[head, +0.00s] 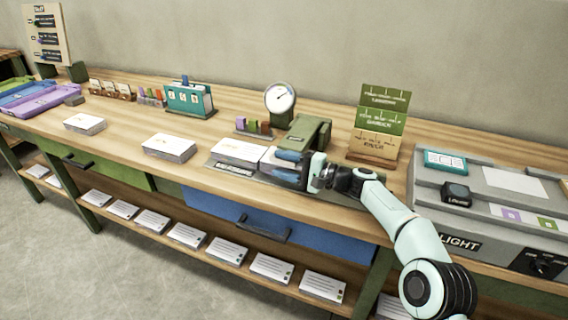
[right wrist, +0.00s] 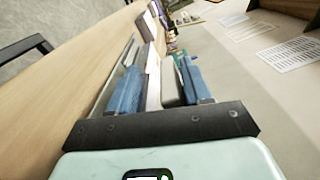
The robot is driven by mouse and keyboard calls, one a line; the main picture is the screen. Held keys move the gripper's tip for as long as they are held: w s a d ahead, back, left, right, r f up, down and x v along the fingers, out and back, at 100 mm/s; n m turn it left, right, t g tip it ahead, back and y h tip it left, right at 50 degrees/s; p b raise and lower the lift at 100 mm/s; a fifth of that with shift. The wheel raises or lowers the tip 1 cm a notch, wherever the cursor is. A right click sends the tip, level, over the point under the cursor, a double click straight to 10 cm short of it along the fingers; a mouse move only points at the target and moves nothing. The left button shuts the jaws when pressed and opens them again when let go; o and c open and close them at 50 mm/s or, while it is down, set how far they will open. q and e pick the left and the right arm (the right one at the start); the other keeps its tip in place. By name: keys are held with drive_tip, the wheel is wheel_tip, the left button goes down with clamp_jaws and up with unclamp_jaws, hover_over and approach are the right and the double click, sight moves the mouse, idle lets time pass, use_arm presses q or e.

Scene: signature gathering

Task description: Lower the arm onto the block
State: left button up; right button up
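A green press-like device (head: 309,132) stands on the bench, its arm sloping over a grey base plate (head: 222,163) with a dark label. A white paper block (head: 240,150) lies on the plate, to the left of my right gripper. My right gripper (head: 284,165) reaches in from the right, low over the plate in front of the green device. Its blue fingers are apart. In the right wrist view (right wrist: 162,88) a white edge and a grey-green piece show between them; contact is unclear. My left gripper is not in view.
A dial gauge (head: 280,98) stands behind the plate. A sign stand (head: 377,125) is at the back right. A grey light box (head: 470,212) fills the right side. White card stacks (head: 169,147) and a teal flip counter (head: 189,98) stand left.

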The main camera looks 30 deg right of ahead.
drive_tip(key=shift+d+f, duration=0.15)
drive_tip(key=shift+f, duration=0.05)
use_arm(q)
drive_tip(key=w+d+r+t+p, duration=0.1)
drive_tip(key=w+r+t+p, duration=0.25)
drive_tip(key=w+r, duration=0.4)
use_arm(e)
wheel_tip(320, 180, up, 12)
drive_tip(key=shift+f+p, duration=0.1)
drive_tip(key=shift+p, duration=0.3)
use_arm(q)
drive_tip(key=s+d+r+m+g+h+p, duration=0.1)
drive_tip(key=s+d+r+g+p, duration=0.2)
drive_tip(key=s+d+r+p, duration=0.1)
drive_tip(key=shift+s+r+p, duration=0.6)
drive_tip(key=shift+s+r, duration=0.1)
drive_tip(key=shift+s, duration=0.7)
use_arm(e)
wheel_tip(320, 180, up, 9)
drive_tip(key=shift+f, duration=0.2)
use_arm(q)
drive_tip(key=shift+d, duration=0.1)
